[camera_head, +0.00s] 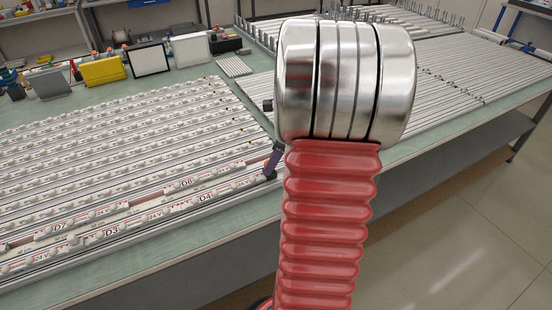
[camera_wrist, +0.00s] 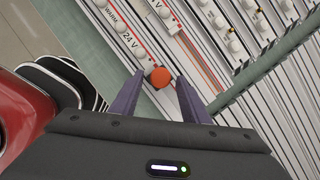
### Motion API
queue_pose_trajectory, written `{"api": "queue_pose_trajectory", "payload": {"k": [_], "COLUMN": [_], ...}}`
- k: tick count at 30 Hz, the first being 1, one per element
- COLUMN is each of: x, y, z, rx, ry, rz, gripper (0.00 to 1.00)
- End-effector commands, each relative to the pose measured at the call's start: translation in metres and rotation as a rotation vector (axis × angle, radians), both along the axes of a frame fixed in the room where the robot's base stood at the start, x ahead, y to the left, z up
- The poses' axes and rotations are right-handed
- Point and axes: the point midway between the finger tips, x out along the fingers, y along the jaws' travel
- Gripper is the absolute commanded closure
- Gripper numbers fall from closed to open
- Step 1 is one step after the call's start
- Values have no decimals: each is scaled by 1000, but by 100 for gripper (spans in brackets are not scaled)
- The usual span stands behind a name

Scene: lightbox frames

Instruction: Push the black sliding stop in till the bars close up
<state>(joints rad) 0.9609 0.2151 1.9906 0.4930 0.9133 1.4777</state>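The bars (camera_head: 110,150) lie side by side on the green table at the left in the head view. They are white strips with many round lamps, and gaps show between them. The front ones carry red labels. The bars also show at the top of the wrist view (camera_wrist: 208,47). My gripper (camera_wrist: 160,76) has its two purple fingers apart, over the bar ends. An orange round knob (camera_wrist: 160,77) shows between the fingertips, with space on both sides. A small black piece (camera_head: 267,105) sits at the bars' right edge; I cannot tell if it is the sliding stop.
My arm hides the middle of the table in the head view. More metal bars (camera_head: 455,70) lie at the right. A yellow box (camera_head: 103,71), a white-faced panel (camera_head: 148,59) and other small items stand along the back left. The table's front edge (camera_head: 185,255) is near.

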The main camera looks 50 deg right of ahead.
Motion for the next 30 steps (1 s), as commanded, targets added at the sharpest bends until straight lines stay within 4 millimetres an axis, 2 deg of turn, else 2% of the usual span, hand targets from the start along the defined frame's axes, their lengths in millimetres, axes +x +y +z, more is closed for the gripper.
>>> {"api": "queue_pose_trajectory", "payload": {"k": [8,14,20,30], "x": [0,-4,-15,-37], "y": [-1,-3,-8,-17], "z": [0,10,36,91], "rx": [0,-3,-4,-4], "ry": [0,-2,-3,-2], "rz": [-1,-2,-3,-5], "gripper": [55,55,55,55]}}
